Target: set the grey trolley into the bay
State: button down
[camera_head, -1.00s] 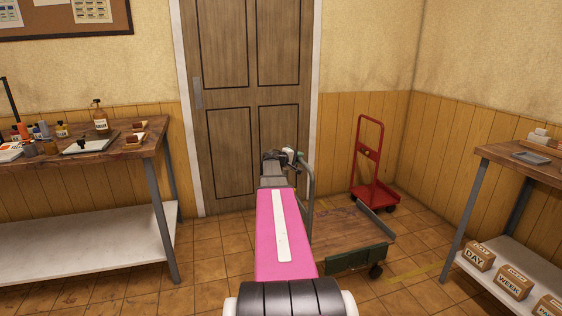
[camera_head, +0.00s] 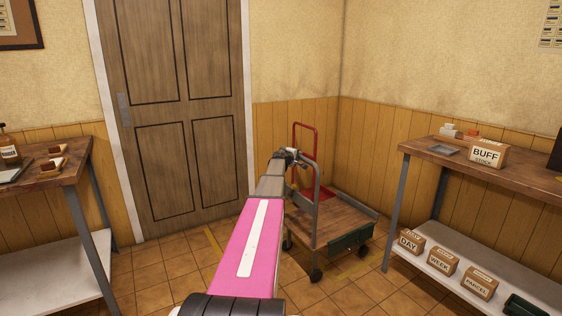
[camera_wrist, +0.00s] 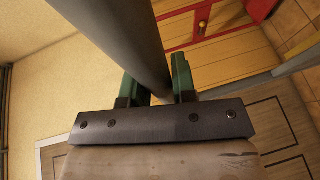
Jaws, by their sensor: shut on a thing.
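The grey trolley (camera_head: 339,222) has a wooden deck, a grey tubular handle and a dark green front edge. It stands on its wheels on the tiled floor, right of the door. My gripper (camera_head: 290,156) is shut on its handle at the upper left. In the wrist view the green fingers (camera_wrist: 160,82) close around the grey handle bar (camera_wrist: 120,35). Yellow floor lines, seemingly of the bay, show left of the trolley (camera_head: 213,244) and by its front right (camera_head: 356,271). My arm hides part of the floor and trolley's left side.
A red trolley (camera_head: 305,133) stands close behind the grey one, partly hidden. A bench (camera_head: 425,158) with boxes on its lower shelf is at right. Another bench (camera_head: 75,172) is at left. Floor before the door (camera_head: 160,120) is clear.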

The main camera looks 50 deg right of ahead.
jog(key=s+d, duration=0.4)
jog(key=d, duration=1)
jog(key=s+d, duration=0.4)
jog(key=d, duration=1.1)
jog(key=shift+s+d, duration=0.2)
jog(key=shift+d, duration=0.1)
jog(key=c, duration=0.9)
grip_release()
jog(key=shift+d, duration=0.15)
jog(key=v, duration=1.1)
